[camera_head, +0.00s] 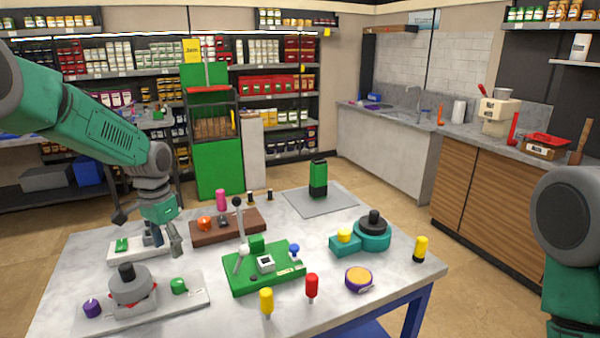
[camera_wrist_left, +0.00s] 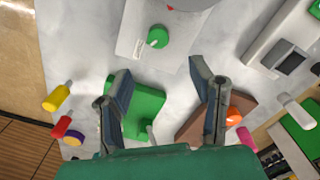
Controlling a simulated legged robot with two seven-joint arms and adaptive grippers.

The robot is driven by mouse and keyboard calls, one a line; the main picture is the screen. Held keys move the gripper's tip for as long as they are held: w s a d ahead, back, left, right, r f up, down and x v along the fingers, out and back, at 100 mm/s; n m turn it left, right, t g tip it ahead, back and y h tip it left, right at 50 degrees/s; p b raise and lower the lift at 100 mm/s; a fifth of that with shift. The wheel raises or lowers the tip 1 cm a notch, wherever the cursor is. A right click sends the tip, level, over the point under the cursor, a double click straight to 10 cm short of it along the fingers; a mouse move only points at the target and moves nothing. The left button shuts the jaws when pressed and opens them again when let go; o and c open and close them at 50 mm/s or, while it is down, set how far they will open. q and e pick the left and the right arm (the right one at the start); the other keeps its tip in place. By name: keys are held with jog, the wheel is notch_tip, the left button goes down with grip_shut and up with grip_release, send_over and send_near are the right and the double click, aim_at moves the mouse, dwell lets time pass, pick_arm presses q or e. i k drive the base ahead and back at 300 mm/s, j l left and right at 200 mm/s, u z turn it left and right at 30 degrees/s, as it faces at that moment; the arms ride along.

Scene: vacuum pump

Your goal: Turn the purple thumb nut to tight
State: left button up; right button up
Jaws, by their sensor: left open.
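The purple thumb nut (camera_head: 92,308) sits at the front left corner of a grey plate (camera_head: 185,302) at the table's left front. Beside it on the plate stands a grey round pump body (camera_head: 130,286) with a black top, and a green knob (camera_head: 179,286) is to its right. My left gripper (camera_head: 152,236) is open and empty above the table, behind and to the right of the nut, apart from it. In the left wrist view the open fingers (camera_wrist_left: 160,75) show with the green knob (camera_wrist_left: 158,37) beyond them; the purple nut is not seen there.
A green fixture with a lever (camera_head: 265,268) stands mid-table, a brown block (camera_head: 235,230) behind it. Red (camera_head: 311,286) and yellow (camera_head: 266,301) pegs and an orange-topped disc (camera_head: 359,279) lie at the front. A teal fixture (camera_head: 372,237) is at the right.

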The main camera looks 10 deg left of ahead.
aim_at(92, 308)
jog(key=k, duration=0.95)
